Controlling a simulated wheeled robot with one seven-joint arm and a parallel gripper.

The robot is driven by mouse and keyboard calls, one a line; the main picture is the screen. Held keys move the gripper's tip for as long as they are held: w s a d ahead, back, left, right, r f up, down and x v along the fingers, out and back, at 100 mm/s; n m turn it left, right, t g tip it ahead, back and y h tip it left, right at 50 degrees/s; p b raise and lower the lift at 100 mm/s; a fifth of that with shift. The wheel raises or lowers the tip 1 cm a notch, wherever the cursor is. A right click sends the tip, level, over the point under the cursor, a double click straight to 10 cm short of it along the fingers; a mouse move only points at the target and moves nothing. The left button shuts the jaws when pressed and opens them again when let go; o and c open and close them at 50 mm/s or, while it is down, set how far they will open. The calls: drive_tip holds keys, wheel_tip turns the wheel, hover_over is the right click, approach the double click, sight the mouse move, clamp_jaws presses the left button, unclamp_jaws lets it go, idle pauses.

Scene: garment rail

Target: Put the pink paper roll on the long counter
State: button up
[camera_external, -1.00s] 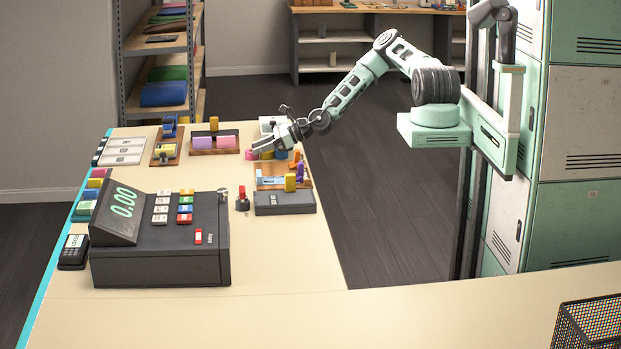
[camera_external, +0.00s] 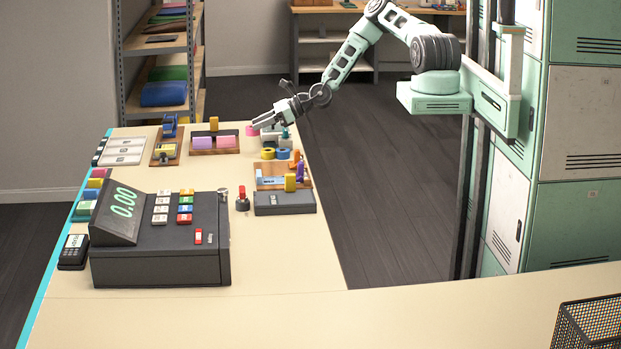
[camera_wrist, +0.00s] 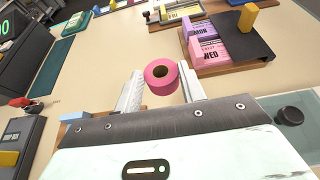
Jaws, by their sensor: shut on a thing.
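The pink paper roll (camera_external: 250,131) is held at the tips of my gripper (camera_external: 262,124), above the far right part of the beige counter (camera_external: 285,245). In the wrist view the roll (camera_wrist: 161,88) sits between my two fingers (camera_wrist: 160,80), its open core facing the camera. My gripper is shut on it. The roll appears clear of the counter surface. Which surface is called the long counter is not labelled; the beige one runs toward the camera and on to the right.
A yellow roll (camera_external: 268,153) and a blue roll (camera_external: 284,154) stand below my gripper. Near them are a wooden tray (camera_external: 270,184) and a tray with purple and pink blocks (camera_external: 214,149). The cash register (camera_external: 160,262) fills the near left. Bare counter lies in the middle and front.

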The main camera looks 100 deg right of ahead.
drive_tip(key=shift+r, duration=0.25)
